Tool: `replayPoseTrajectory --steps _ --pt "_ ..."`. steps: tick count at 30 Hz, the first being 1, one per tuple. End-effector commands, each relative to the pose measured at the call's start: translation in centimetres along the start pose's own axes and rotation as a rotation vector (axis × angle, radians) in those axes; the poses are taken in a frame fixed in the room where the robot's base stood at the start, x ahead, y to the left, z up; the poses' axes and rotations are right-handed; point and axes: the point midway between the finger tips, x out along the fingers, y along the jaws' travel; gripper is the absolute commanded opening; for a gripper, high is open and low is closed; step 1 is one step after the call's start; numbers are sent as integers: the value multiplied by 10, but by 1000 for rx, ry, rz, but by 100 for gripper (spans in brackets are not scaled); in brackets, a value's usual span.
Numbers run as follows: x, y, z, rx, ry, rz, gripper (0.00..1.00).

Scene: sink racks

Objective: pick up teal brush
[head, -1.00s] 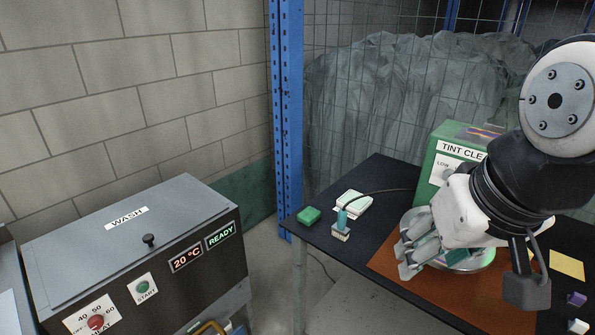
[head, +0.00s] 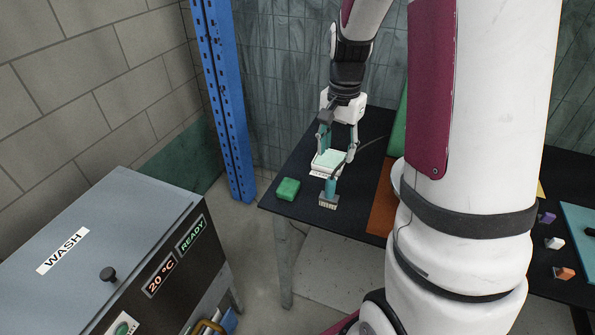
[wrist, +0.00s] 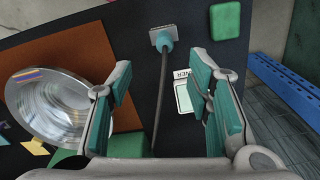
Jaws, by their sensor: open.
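My gripper (head: 338,150) is open and empty, pointing down beyond the brush, above a white box. In the wrist view my gripper (wrist: 161,75) has its teal-padded fingers wide apart, with the cord showing in the gap between them.
A green block (head: 288,189) lies left of the brush. The white box (head: 326,160) with a pale green panel lies behind it. An orange mat (head: 383,205) and a round metal dish (wrist: 62,105) are to the side. A blue post (head: 224,100) stands at the table's left.

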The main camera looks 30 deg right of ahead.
Motion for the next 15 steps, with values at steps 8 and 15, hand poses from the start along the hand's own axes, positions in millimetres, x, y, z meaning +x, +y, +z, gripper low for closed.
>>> replayPoseTrajectory --steps 8,15 --pt "37 3 -2 17 -7 10 46" --pt "78 2 -3 14 -4 8 46"
